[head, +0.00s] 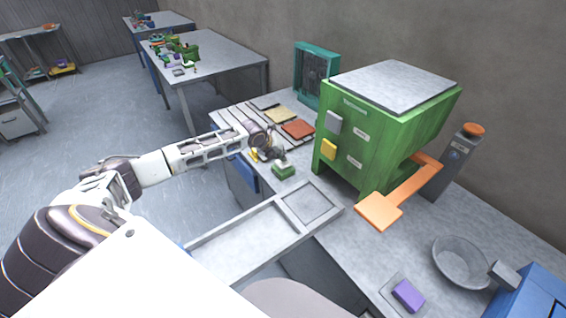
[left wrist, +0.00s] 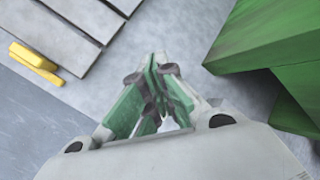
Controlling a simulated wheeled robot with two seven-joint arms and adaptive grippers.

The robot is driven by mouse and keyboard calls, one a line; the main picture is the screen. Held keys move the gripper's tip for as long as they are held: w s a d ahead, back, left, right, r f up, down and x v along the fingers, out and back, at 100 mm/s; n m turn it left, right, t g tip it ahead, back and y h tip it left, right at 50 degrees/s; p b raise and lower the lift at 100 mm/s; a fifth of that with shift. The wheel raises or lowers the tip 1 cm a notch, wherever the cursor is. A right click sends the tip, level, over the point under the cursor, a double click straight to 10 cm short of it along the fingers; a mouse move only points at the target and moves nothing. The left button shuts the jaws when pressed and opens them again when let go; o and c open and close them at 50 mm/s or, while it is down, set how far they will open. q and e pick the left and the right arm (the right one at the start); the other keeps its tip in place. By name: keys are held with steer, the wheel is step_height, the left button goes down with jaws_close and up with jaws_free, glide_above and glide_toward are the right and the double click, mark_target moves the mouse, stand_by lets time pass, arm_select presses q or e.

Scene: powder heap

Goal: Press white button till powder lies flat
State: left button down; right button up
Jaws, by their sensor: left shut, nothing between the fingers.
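My left gripper (head: 268,148) is shut and empty, low over the table to the left of the green cabinet. In the left wrist view its fingertips (left wrist: 160,60) meet above the grey tabletop. A light grey square button (head: 333,122) is on the front of the green cabinet (head: 385,125), above a yellow one (head: 329,149). I cannot make out a powder heap. My right gripper is not in view.
A grey framed tray (head: 250,232) extends past the table's front edge. An orange paddle (head: 380,210), grey bowl (head: 461,262) and purple block (head: 409,296) lie to the right. Flat coloured tiles (head: 298,129) lie behind the gripper. The tabletop right of the tray is partly clear.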

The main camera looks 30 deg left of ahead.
arm_select(q)
steer(key=shift+f, duration=0.5)
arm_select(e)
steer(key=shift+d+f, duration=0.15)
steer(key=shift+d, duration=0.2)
arm_select(q)
steer(key=shift+f, duration=0.1)
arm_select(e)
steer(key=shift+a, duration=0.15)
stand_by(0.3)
arm_select(q)
steer(key=shift+f, duration=0.15)
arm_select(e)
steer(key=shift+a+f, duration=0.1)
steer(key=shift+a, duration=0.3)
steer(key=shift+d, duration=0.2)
arm_select(q)
steer(key=shift+r+p, duration=0.5)
steer(key=shift+r, duration=0.35)
steer(key=shift+r+p, duration=0.5)
steer(key=shift+r, duration=0.1)
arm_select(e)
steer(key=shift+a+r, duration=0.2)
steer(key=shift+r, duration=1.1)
